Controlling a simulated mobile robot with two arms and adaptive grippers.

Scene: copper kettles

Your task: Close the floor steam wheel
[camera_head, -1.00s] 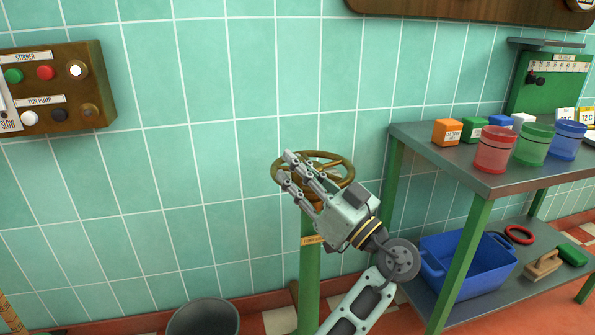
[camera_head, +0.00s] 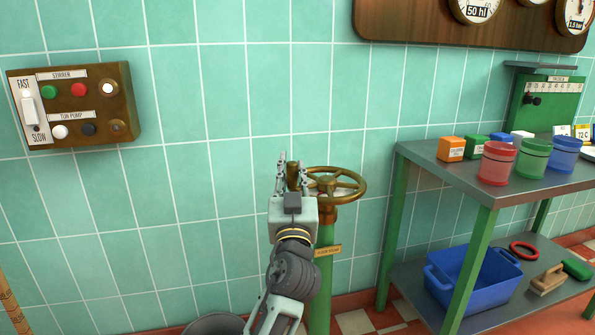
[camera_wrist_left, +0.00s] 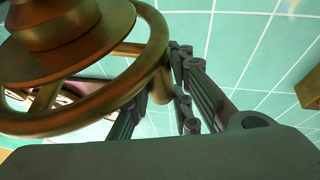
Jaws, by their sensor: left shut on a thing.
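The floor steam wheel (camera_head: 361,187) is a brass handwheel lying flat on top of a green post (camera_head: 321,285) near the tiled wall. A small label plate (camera_head: 328,251) is on the post. My left gripper (camera_head: 292,172) is at the wheel's left side, fingers pointing up and away. It is shut on the wheel at a brass, knob-like part that shows between the fingers. In the left wrist view the wheel's rim (camera_wrist_left: 70,123) and hub fill the left, and the fingers meet at the rim's right edge. The exact contact is partly hidden. My right gripper is not in view.
A control box (camera_head: 75,105) with buttons is on the wall at left. A green-legged table (camera_head: 425,153) with coloured tubs stands at right, a blue crate (camera_head: 470,280) on its lower shelf. A grey bucket (camera_head: 215,325) stands on the floor below.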

